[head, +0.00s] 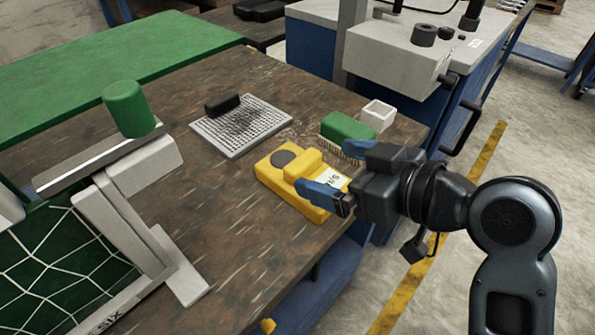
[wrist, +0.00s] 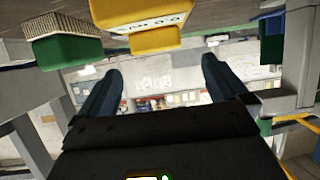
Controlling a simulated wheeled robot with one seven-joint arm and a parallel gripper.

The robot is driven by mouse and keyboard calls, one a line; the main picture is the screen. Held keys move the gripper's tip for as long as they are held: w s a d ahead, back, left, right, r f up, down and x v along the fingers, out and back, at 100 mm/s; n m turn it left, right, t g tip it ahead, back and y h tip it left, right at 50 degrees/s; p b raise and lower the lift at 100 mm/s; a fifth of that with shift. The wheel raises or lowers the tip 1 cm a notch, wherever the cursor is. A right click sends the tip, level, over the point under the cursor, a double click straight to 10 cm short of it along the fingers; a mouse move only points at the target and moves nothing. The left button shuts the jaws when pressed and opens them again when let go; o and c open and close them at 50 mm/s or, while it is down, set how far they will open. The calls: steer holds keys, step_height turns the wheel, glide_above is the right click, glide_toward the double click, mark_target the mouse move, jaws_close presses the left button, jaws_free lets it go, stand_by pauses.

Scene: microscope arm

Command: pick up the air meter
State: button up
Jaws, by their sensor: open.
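The air meter appears to be the yellow device (head: 285,172) with a dark round disc and a white label, lying on the brown worktable near its right edge. My gripper (head: 334,172) reaches in from the right, beside the label end, with its two blue fingers apart. The lower finger overlaps the meter's near corner in the head view; I cannot tell whether it touches. In the wrist view the yellow body (wrist: 153,38) shows at the top, beyond and between the open fingers (wrist: 162,75). Nothing is between the fingertips.
A green brush (head: 348,128) lies just behind the gripper, near a small white box (head: 378,115). A perforated grey plate (head: 240,125) bears a black block (head: 222,104). A grey stand with a green cylinder (head: 129,108) is at the left. The table's front middle is clear.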

mark_target(306, 161)
steer(key=x, duration=0.7)
steer(key=shift+w+f, duration=0.25)
steer(key=shift+f, duration=0.15)
steer(key=c, duration=1.1)
steer(key=shift+c, duration=0.2)
steer(key=shift+r, duration=0.1)
